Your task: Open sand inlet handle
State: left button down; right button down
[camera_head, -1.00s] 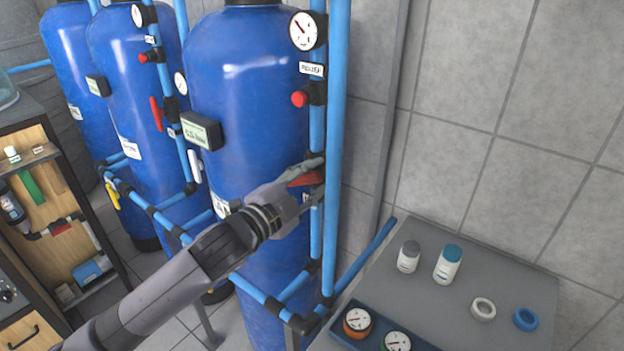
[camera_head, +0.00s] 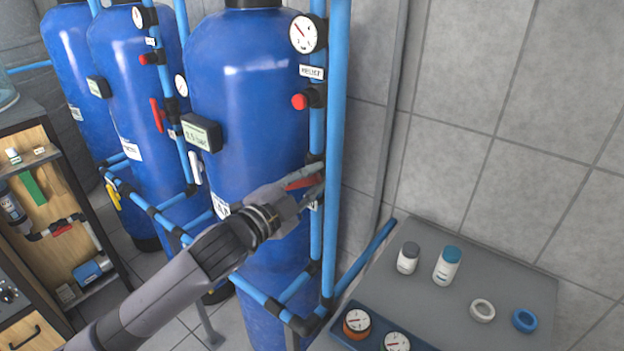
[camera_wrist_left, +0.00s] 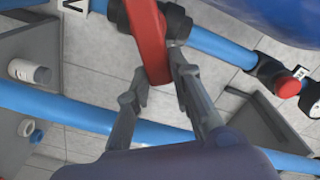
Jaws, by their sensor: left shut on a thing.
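A red valve handle (camera_head: 302,183) sits on the light blue vertical pipe in front of the nearest blue tank. It fills the top middle of the left wrist view (camera_wrist_left: 149,38), attached to a black valve body (camera_wrist_left: 176,20). My left gripper (camera_head: 308,186) is at this handle, its fingers around the handle's end. In the left wrist view the fingertips (camera_wrist_left: 157,82) lie on either side of the red handle, shut on it. The label by the valve is mostly hidden by the gripper. My right gripper is not in view.
Blue tanks (camera_head: 247,85) stand in a row at left, with pipes and gauges (camera_head: 304,33). A red knob (camera_head: 300,101) is above the handle. A grey table (camera_head: 440,285) at right holds bottles and rings. A thick blue pipe (camera_head: 335,150) runs close beside the gripper.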

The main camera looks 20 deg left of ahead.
pick_arm(q)
jog(key=n+p, duration=0.1)
jog(key=n, duration=0.1)
jog(key=a+r+n+p, duration=0.1)
jog(key=n+p, duration=0.2)
jog(key=p, duration=0.1)
jog(key=shift+w+a+r+n, duration=0.3)
jog(key=shift+r+n, duration=0.1)
jog(key=shift+w+a+n+p, duration=0.1)
jog(key=shift+a+n+p, duration=0.35)
jog(key=shift+n, duration=0.45)
jog(key=shift+w+a+n+p, duration=0.15)
jog(key=shift+a+n+p, duration=0.05)
jog(key=shift+n+p, duration=0.6)
jog(key=shift+w+a+n+p, duration=0.1)
jog(key=shift+a+n+p, duration=0.3)
jog(key=shift+n, duration=0.6)
jog(key=c, duration=1.4)
grip_release()
jog(key=shift+r, duration=0.1)
